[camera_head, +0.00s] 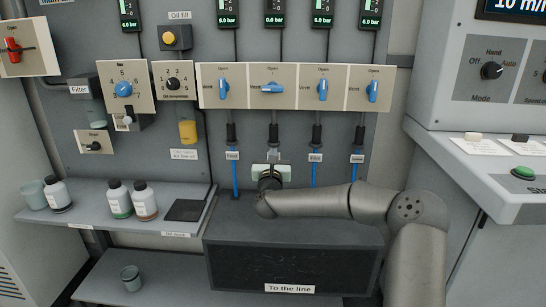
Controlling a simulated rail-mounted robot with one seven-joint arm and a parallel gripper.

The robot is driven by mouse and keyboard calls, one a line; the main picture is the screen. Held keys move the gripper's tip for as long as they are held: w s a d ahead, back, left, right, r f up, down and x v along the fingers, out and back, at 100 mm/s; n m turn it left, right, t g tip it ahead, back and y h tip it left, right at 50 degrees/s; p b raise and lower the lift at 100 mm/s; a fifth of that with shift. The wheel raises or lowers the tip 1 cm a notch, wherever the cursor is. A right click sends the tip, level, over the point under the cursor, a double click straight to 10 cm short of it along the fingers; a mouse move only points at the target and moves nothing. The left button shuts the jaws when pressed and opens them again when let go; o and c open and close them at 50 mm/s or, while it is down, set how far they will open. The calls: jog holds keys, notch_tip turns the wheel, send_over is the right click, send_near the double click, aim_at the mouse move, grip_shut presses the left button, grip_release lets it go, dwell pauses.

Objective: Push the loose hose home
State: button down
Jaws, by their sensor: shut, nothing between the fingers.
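Several black hose fittings hang in a row under the valve panel (294,102). Blue hoses run down from the first (234,178), third (313,175) and fourth (355,173) fittings. The second fitting (273,134) hangs directly above my gripper (272,155). My gripper points up, shut and empty, just below that fitting; I cannot tell whether they touch. Any hose under the second fitting is hidden behind my gripper and arm. The second valve handle (267,88) lies sideways, while the others stand roughly upright. The gauge above it (274,20) reads 0.0 bar; its neighbours read 6.0.
A dark box labelled "To the line" (290,289) stands below my arm. A shelf (88,223) at left holds bottles (119,199), a cup (32,194) and a dark pad (185,210). A control cabinet (480,110) stands at right.

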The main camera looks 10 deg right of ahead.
jog(key=shift+r, duration=0.1)
notch_tip(320, 180, down, 5)
jog(key=b, duration=0.5)
jog(key=p+v, duration=0.2)
jog(key=v, duration=0.8)
jog(key=shift+r+p, duration=0.3)
jog(key=shift+r, duration=0.1)
